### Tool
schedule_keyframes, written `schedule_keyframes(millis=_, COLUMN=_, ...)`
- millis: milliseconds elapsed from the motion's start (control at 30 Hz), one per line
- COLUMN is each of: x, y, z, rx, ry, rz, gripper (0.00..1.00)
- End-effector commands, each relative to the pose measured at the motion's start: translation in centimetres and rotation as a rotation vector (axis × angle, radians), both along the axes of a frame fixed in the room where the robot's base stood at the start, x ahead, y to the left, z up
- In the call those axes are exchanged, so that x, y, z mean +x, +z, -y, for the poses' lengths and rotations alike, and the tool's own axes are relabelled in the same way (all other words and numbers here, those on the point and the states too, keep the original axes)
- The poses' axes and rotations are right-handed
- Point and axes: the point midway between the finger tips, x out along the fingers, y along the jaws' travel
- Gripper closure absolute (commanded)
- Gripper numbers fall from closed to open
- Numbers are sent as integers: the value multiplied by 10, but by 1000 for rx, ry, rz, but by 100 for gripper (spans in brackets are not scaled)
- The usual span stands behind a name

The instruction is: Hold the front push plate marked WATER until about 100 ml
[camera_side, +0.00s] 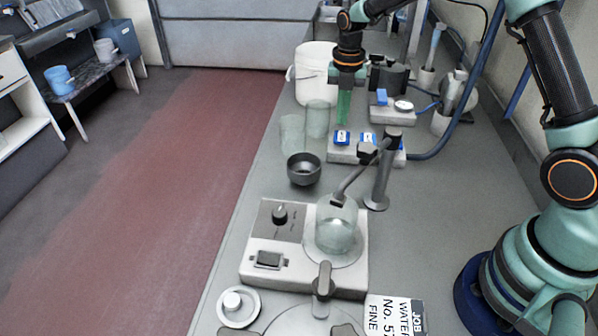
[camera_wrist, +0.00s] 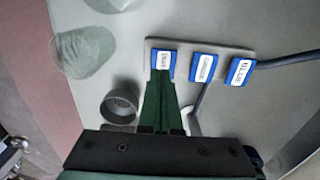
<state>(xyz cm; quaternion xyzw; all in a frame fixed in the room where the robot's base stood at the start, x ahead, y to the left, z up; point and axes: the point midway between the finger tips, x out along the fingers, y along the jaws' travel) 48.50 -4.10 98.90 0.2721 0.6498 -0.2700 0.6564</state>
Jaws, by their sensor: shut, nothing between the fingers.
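Three blue push plates sit in a row on a pale grey base (camera_wrist: 220,48). My gripper (camera_wrist: 163,76) is shut and empty, its green fingertips at the near edge of the leftmost plate (camera_wrist: 164,58). I cannot tell whether they press it, and its small label is hard to read. In the side view, my gripper (camera_side: 343,120) points straight down just above or on the left plate (camera_side: 342,138). A glass vessel (camera_side: 337,226) stands on a white and grey unit under a dark spout (camera_side: 352,182). I cannot read its liquid level.
A dark cup (camera_side: 304,169) and two clear glasses (camera_side: 317,119) stand left of the plates. A white bucket (camera_side: 316,73) stands behind. A card (camera_side: 395,317) lies in front.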

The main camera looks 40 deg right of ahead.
Motion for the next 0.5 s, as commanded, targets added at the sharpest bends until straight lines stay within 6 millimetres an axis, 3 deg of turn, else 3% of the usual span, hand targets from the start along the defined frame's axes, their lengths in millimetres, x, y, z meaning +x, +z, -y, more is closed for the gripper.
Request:
schedule_keyframes(millis=200, x=2, y=51, z=0, rx=-1, ry=1, rz=8, gripper=100)
schedule_keyframes(millis=500, x=2, y=87, z=0, rx=-1, ry=1, rz=6, gripper=100)
